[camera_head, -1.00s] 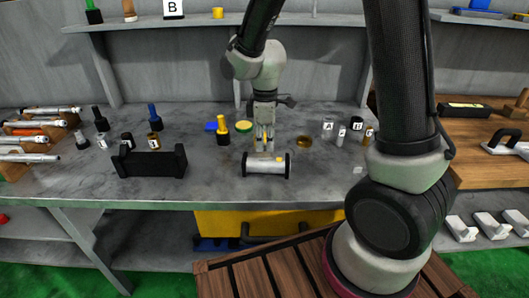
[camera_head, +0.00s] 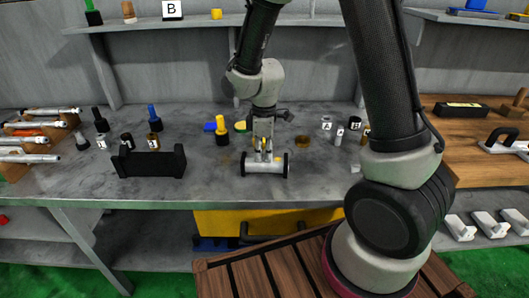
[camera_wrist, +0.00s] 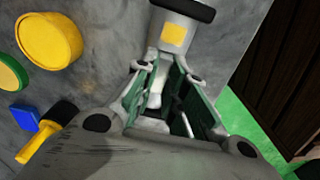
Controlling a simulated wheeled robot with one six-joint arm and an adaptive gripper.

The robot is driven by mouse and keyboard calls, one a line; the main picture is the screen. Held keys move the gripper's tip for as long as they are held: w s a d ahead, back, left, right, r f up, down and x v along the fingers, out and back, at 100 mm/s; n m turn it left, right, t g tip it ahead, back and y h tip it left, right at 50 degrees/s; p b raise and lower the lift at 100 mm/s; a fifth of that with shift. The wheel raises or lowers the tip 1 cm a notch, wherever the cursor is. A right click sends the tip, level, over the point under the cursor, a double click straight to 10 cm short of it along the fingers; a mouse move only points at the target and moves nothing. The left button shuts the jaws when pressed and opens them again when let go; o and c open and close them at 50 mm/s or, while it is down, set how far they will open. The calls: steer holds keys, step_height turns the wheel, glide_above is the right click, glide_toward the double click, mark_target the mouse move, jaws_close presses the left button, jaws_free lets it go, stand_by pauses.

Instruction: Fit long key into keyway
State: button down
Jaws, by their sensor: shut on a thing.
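The light metal shaft (camera_head: 264,167) with black end collars lies level on the bench in the head view. Its keyway cannot be made out there. In the wrist view the shaft (camera_wrist: 182,30) is at the top, with a yellow square patch on it and one dark collar. My gripper (camera_head: 263,155) is right at the shaft's middle, from behind and above. In the wrist view my gripper (camera_wrist: 172,82) has its green-padded fingers near the shaft. A small pale piece, apparently the long key (camera_wrist: 153,100), is between them, mostly hidden. Whether it touches the shaft cannot be told.
A black cradle (camera_head: 149,162) stands left of the shaft. Behind are a blue block (camera_head: 210,127), a yellow-handled tool (camera_head: 221,134) and a brass disc (camera_head: 302,142). Labelled bottles (camera_head: 340,136) stand to the right. The bench front between cradle and shaft is clear.

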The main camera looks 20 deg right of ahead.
mark_target(264, 155)
steer(key=c, duration=1.6)
jaws_free()
steer(key=shift+s+d+f, duration=0.1)
steer(key=shift+s+f, duration=0.25)
steer(key=shift+f, duration=0.15)
steer(key=shift+o, duration=0.7)
steer(key=shift+w+f, duration=0.15)
steer(key=shift+w, duration=0.1)
step_height(264, 155, up, 13)
steer(key=s+d+r+m+t, duration=0.2)
steer(key=s+d+r+m, duration=0.4)
steer(key=s, duration=0.3)
steer(key=s+d+r+m+t, duration=0.2)
steer(key=s+d+r+m, duration=0.4)
steer(key=s+d, duration=0.3)
steer(key=shift+s+r+m, duration=0.25)
steer(key=shift+s+m, duration=0.2)
steer(key=shift+m, duration=0.35)
